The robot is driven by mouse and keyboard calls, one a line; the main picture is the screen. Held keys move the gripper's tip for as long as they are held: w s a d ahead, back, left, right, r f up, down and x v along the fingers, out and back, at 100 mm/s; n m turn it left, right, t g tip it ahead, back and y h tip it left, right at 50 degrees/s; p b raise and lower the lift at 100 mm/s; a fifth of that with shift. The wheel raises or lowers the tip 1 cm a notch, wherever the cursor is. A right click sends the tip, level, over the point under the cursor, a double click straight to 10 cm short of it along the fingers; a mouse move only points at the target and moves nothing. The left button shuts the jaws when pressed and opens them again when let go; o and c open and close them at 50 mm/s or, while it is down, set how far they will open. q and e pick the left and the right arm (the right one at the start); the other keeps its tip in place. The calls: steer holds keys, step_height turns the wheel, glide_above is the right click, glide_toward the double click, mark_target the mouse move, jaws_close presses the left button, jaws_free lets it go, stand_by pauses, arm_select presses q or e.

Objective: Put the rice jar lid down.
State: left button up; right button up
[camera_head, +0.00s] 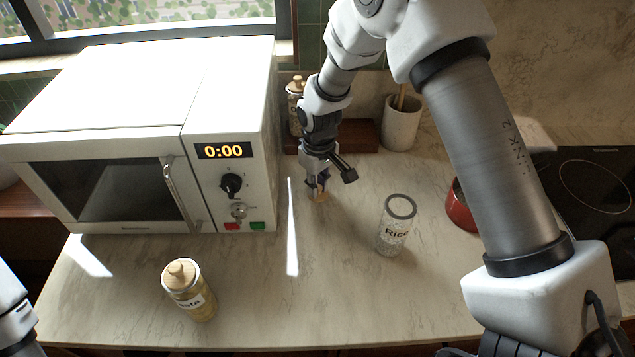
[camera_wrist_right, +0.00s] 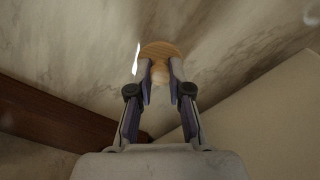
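The rice jar (camera_head: 396,226) stands upright and uncovered on the counter, a clear glass jar labelled "Rice". The round wooden rice jar lid (camera_head: 321,197) is left of it, at the fingertips of my right gripper (camera_head: 318,187). In the right wrist view, the lid (camera_wrist_right: 160,49) shows beyond the fingertips, its knob between the two fingers of my right gripper (camera_wrist_right: 160,70), which look closed on it. The lid is at or just above the counter; I cannot tell whether it touches. My left gripper is out of view; only part of the left arm shows at the left edge.
A white microwave (camera_head: 110,140) stands at left. A lidded pasta jar (camera_head: 189,290) is at the front. A utensil holder (camera_head: 401,122), another lidded jar (camera_head: 296,105) and a red pot (camera_head: 460,207) are nearby. The counter (camera_head: 335,290) between the jars is clear.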

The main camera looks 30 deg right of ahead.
steer(key=o, duration=0.4)
step_height(320, 180, up, 12)
steer(key=b, duration=0.2)
steer(key=shift+r, duration=0.2)
steer(key=shift+s, duration=0.15)
